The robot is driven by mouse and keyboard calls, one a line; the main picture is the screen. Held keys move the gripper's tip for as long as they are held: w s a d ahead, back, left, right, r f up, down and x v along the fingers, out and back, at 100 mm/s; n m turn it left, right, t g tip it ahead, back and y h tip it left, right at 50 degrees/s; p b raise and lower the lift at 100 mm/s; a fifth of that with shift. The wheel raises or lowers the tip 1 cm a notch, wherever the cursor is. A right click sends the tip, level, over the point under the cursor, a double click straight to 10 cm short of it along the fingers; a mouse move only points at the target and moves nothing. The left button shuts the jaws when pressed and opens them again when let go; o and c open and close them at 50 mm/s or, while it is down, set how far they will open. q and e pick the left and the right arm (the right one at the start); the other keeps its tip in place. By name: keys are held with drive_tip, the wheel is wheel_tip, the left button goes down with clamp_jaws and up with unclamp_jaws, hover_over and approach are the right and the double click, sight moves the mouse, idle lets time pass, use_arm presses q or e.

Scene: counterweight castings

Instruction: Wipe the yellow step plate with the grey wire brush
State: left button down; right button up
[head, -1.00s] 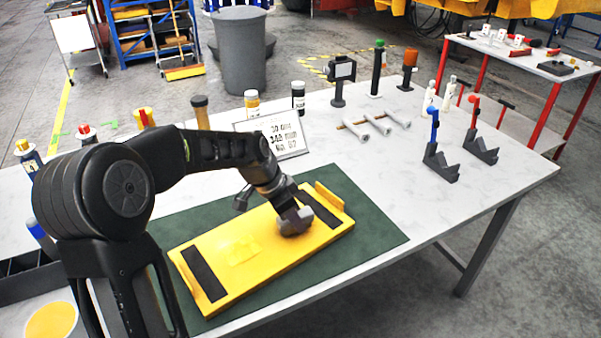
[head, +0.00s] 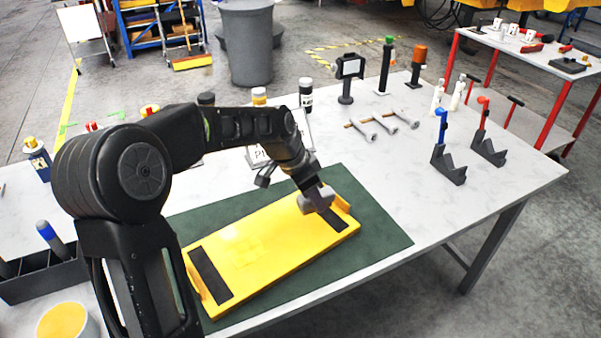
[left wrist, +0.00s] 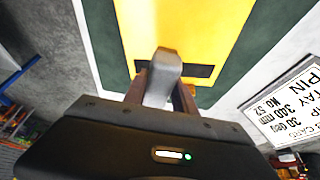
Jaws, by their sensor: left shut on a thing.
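The yellow step plate (head: 265,252) lies on the dark green mat (head: 374,238), with a black strip near each end and a raised yellow lip at its far right end. My left gripper (head: 314,190) is over the right end of the plate and shut on the grey wire brush (head: 318,200). In the left wrist view the brush (left wrist: 163,72) sits between the fingers, over the plate (left wrist: 180,30) near a black strip. I cannot tell whether the brush touches the plate. A paler yellow patch shows near the plate's middle. My right gripper is not in view.
A white sign card (head: 300,138) stands behind the plate, by several bottles. Grey rods (head: 385,122) and black stands with blue and red parts (head: 448,160) are on the right of the table. A dark bin (head: 45,276) and a yellow-topped container (head: 63,322) stand at left.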

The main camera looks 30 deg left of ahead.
use_arm(q)
drive_tip(key=shift+r+p, duration=0.6)
drive_tip(key=shift+r, duration=0.75)
drive_tip(key=shift+a+f, duration=0.1)
drive_tip(key=shift+f, duration=0.05)
